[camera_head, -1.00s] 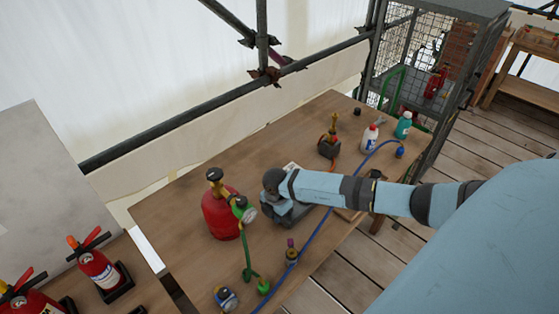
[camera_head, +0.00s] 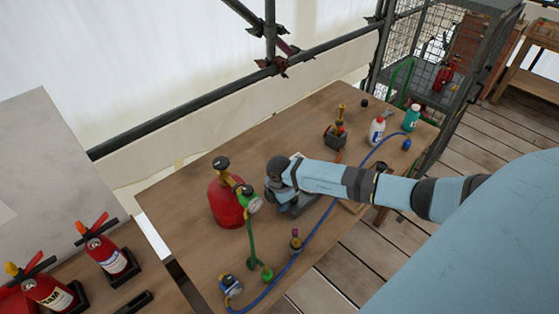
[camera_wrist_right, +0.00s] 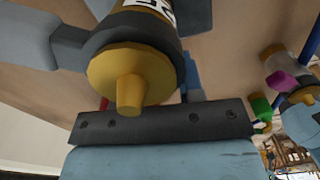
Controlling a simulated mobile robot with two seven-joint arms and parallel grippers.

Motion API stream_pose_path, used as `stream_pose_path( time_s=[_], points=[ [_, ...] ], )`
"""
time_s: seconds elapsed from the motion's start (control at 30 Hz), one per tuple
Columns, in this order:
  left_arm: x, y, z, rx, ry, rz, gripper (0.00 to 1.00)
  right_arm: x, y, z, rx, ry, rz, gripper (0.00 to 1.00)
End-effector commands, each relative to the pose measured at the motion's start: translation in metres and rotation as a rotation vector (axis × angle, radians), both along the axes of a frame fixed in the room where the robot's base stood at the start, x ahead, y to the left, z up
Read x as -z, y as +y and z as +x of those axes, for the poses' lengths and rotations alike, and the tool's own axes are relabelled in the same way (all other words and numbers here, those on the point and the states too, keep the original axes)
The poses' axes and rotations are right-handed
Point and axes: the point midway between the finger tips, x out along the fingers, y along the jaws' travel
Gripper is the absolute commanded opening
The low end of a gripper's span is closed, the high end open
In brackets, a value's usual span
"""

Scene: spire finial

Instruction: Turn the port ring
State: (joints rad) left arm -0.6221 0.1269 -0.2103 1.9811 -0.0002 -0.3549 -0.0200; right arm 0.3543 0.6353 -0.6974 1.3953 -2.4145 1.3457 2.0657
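In the wrist view, a brass disc with a tapered nub (camera_wrist_right: 130,78) sits on the end of a dark cylinder bearing a white label (camera_wrist_right: 150,10). A grey block (camera_wrist_right: 25,35) adjoins that cylinder on the left. I cannot tell which part is the port ring. My right arm reaches across the workbench in the head view and ends over a dark grey device (camera_head: 288,206), right of the red cylinder (camera_head: 227,203). My left gripper is not in view.
On the workbench (camera_head: 185,225) are a green hose (camera_head: 250,238), a blue hose (camera_head: 325,215), a purple-topped brass fitting (camera_head: 296,241), a brass-topped fitting in a dark block (camera_head: 338,128) and two bottles (camera_head: 376,130). Fire extinguishers (camera_head: 107,252) stand at lower left. A wire cage (camera_head: 420,50) stands behind.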

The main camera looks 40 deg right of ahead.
Motion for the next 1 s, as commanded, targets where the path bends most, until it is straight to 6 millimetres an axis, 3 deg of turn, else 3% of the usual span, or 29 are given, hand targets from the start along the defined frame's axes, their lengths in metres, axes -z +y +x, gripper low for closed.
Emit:
stream_pose_path(
  time_s=[0.3,0.47,1.0],
  points=[
    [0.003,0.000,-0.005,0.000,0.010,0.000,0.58,0.000,0.001,-0.001,-0.001,0.001,0.001,0.43],
    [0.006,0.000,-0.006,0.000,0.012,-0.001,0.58,-0.013,0.000,0.000,-0.001,0.000,0.001,0.43],
    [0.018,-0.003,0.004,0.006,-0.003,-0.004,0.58,-0.122,0.000,0.000,-0.001,-0.002,0.001,0.43]
  ],
)
